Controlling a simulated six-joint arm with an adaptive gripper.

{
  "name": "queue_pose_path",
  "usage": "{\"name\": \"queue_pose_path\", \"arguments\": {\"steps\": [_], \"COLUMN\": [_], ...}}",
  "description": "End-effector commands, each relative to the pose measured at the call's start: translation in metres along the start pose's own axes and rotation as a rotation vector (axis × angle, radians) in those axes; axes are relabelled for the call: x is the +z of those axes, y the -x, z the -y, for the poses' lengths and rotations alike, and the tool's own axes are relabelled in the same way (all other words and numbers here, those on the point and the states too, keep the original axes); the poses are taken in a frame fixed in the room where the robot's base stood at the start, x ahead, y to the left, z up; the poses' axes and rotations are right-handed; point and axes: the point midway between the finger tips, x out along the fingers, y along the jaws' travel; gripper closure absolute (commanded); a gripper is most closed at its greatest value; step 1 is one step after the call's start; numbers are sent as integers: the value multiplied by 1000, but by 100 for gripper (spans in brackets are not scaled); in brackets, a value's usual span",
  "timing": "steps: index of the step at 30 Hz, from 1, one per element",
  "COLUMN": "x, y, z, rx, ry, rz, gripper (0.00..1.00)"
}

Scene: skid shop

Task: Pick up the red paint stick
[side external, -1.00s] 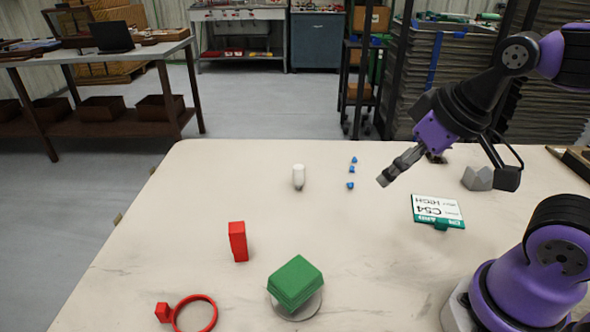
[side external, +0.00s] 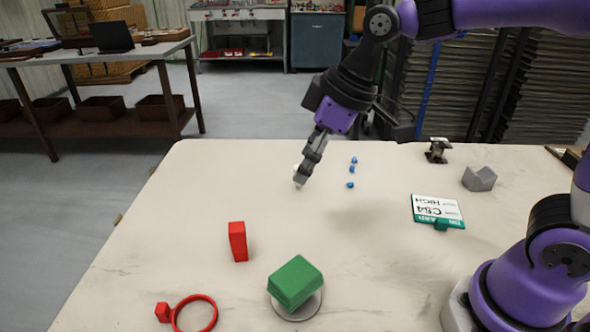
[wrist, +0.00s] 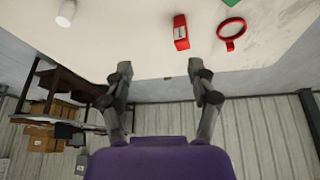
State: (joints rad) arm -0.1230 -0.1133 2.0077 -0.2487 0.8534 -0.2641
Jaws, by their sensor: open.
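A red upright block (side external: 238,242), likely the paint stick, stands on the table left of centre in the side view. In the wrist view, the red block (wrist: 181,32) shows a pale label and lies beyond the fingertips, between them and slightly right of centre. My gripper (side external: 300,181) is above the far part of the table, in front of the white cylinder as the side camera sees it. In the wrist view my gripper (wrist: 158,70) has its two fingers spread apart with nothing between them.
A red ring with a small block (side external: 195,313) lies at the near left edge. A green block (side external: 296,280) rests on a round grey base. Several small blue pieces (side external: 351,169), a label card (side external: 437,211) and a grey block (side external: 479,179) lie farther right. A white cylinder (wrist: 66,13) stands clear of the fingers.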

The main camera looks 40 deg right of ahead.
Motion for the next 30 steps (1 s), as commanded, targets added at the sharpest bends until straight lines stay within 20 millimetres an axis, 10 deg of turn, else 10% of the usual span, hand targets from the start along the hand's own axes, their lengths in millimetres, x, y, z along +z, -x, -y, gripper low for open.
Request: {"name": "queue_pose_path", "arguments": {"steps": [9,30], "x": [-53,-48], "y": [-66,-160], "z": [24,40], "rx": [-163,-172], "ry": [319,332], "rz": [13,15], "gripper": [33,33]}}
